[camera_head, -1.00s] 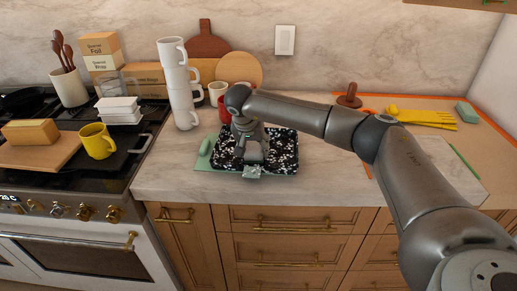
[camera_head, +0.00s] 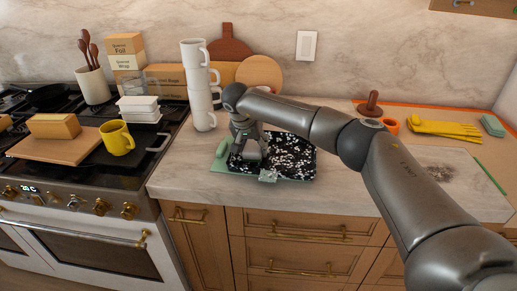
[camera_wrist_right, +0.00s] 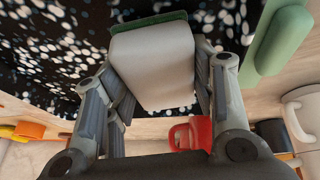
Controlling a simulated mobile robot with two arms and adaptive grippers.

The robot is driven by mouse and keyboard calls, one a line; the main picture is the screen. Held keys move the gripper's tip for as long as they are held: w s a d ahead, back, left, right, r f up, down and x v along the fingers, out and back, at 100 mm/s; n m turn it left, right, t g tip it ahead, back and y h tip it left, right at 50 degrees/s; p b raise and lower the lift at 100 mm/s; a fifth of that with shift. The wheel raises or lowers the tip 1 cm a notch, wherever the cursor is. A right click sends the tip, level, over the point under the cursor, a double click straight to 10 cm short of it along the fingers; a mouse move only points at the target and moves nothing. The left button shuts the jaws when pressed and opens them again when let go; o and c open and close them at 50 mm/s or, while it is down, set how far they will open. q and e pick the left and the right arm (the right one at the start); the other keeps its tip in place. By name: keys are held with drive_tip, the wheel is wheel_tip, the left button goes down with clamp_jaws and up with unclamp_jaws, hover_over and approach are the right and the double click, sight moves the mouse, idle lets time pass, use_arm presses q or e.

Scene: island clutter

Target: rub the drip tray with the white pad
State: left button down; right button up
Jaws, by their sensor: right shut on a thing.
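The drip tray (camera_head: 298,163) lies on the counter near its front edge. The speckled surface fills the upper left of the right wrist view (camera_wrist_right: 48,45). My right gripper (camera_head: 247,164) is over the tray's left part, pointing down. It is shut on the white pad (camera_wrist_right: 155,68), a pale block with a green side, between its fingers. The pad is mostly hidden by the gripper in the head view. I cannot tell whether it touches the tray. My left gripper is out of view.
A stack of white mugs (camera_head: 199,90) stands behind and left of the tray. A red mug (camera_wrist_right: 190,134) shows near the gripper. The stove (camera_head: 85,165) is left; yellow gloves (camera_head: 445,129) lie far right.

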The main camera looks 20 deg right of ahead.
idle(0.3)
wheel_tip(320, 180, up, 7)
drive_tip(key=p, duration=0.5)
drive_tip(key=shift+d, duration=0.1)
idle(0.4)
